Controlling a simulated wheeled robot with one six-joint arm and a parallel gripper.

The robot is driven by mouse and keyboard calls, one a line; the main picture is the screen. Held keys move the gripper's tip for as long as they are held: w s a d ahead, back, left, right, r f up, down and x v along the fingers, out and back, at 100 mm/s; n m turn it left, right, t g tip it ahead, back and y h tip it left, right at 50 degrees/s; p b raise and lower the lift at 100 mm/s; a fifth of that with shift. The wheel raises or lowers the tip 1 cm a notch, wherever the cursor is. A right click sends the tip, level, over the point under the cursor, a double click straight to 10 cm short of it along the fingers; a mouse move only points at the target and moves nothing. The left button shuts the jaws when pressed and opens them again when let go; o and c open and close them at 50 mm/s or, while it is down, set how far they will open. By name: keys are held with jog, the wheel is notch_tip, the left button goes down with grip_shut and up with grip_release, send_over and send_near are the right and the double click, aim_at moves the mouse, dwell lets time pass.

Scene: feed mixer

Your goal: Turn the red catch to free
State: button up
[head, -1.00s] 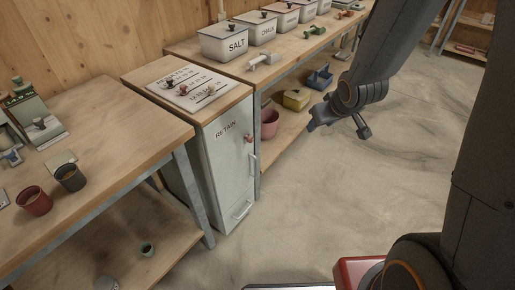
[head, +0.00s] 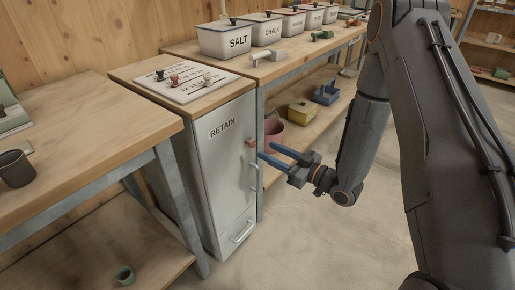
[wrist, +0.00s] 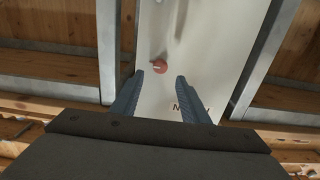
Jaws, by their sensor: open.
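The red catch (head: 251,143) is a small knob near the upper right edge of the grey RETAIN cabinet door (head: 222,165). In the wrist view the red catch (wrist: 160,66) shows as a round red disc with a pale mark towards its left. My gripper (head: 266,152) is open, its two blue fingers pointing at the door close to the catch. In the wrist view my gripper (wrist: 158,75) has the catch just beyond and between its fingertips, apart from both. Nothing is between the fingers.
A vertical handle (head: 253,178) is on the door below the catch, with a drawer handle (head: 242,231) lower. A wooden bench (head: 90,120) stands left. A shelf with a pink bucket (head: 273,133) and a yellow bin (head: 302,112) is right. Floor in front is clear.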

aim_at(254, 144)
jog(key=x, duration=0.6)
jog(key=shift+w+a, duration=0.1)
jog(key=shift+a, duration=0.1)
grip_shut()
